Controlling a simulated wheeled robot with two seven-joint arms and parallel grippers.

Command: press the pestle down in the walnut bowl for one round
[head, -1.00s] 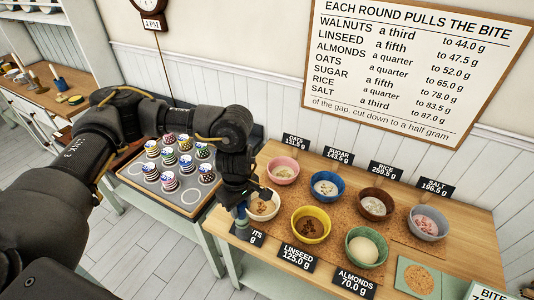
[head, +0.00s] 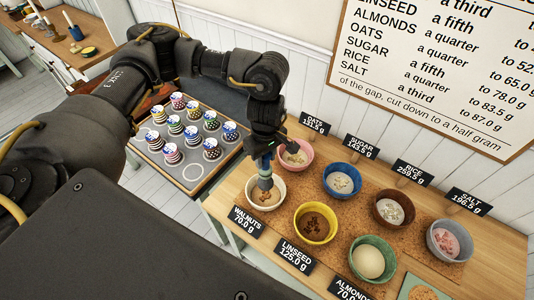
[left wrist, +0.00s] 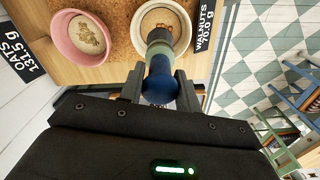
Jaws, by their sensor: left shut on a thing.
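The walnut bowl (head: 279,201) is cream with brown bits inside and stands behind the card "WALNUTS 70.0 g" (head: 247,221). My left gripper (head: 263,153) is above this bowl, shut on the pestle (head: 264,170), which has a blue handle and a greyish lower end. The pestle points down, and its lower end shows over the bowl's inside; I cannot tell whether it touches the walnuts. In the left wrist view the pestle (left wrist: 159,66) sits between the fingers, its lower end overlapping the near rim of the bowl (left wrist: 186,35). My right gripper is in neither view.
A pink oats bowl (head: 308,160) stands close behind the walnut bowl, and a yellow linseed bowl (head: 325,238) to its right. Blue (head: 330,190), brown (head: 381,212), green (head: 359,276) and grey (head: 435,250) bowls stand farther right. A tray (head: 219,172) of patterned cups is at left.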

